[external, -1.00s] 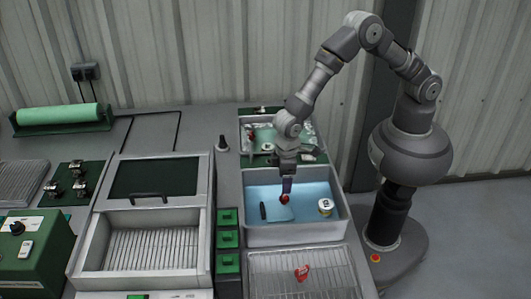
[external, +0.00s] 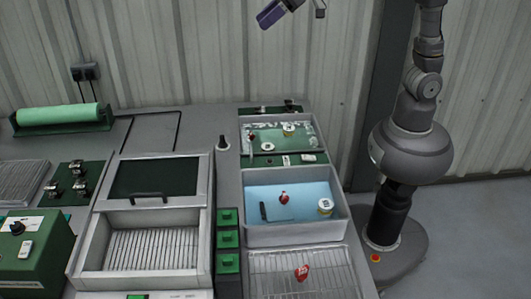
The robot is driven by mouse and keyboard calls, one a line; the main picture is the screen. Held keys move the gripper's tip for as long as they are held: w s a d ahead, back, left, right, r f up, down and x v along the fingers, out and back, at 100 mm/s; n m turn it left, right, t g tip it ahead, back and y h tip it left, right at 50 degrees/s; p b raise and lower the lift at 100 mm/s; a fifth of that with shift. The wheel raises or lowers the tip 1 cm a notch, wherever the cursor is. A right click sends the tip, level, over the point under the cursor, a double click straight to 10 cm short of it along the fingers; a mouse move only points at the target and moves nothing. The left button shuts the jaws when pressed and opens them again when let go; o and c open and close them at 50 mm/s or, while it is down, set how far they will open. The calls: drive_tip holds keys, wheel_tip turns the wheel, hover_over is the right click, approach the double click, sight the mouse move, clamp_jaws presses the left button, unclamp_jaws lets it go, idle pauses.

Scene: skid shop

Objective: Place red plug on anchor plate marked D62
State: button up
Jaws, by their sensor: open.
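A small red piece (external: 284,198), likely the red plug, sits in the blue-floored tray (external: 295,235), near its middle. Whether it rests on a plate there cannot be told. A second red piece with pale marks (external: 302,273) lies on the wire rack in front. No marking D62 can be read, so I cannot tell which thing is the anchor plate. My gripper (external: 293,12) is open and empty at the top edge of the view, high above the bench and well clear of the tray. Part of it and my arm are cut off by the frame.
A white round piece with a dark mark (external: 325,206) and a dark upright piece (external: 263,211) share the blue tray. A green-floored tray (external: 280,161) with small parts stands behind it. Green blocks (external: 228,240) and a lidded metal box (external: 150,255) stand left.

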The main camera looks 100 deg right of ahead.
drive_tip(key=s+d+r+t, duration=0.2)
drive_tip(key=s+r, duration=0.5)
drive_tip(key=r, duration=0.4)
drive_tip(key=s+d+r+t+h, duration=0.1)
drive_tip(key=s+d+r+t, duration=0.2)
drive_tip(key=r, duration=0.8)
drive_tip(key=s+d, duration=0.2)
drive_tip(key=s, duration=0.1)
drive_tip(key=shift+s+r+t, duration=0.15)
drive_tip(key=shift+s+t, duration=0.15)
drive_tip(key=shift+s, duration=0.1)
drive_tip(key=shift+o, duration=0.3)
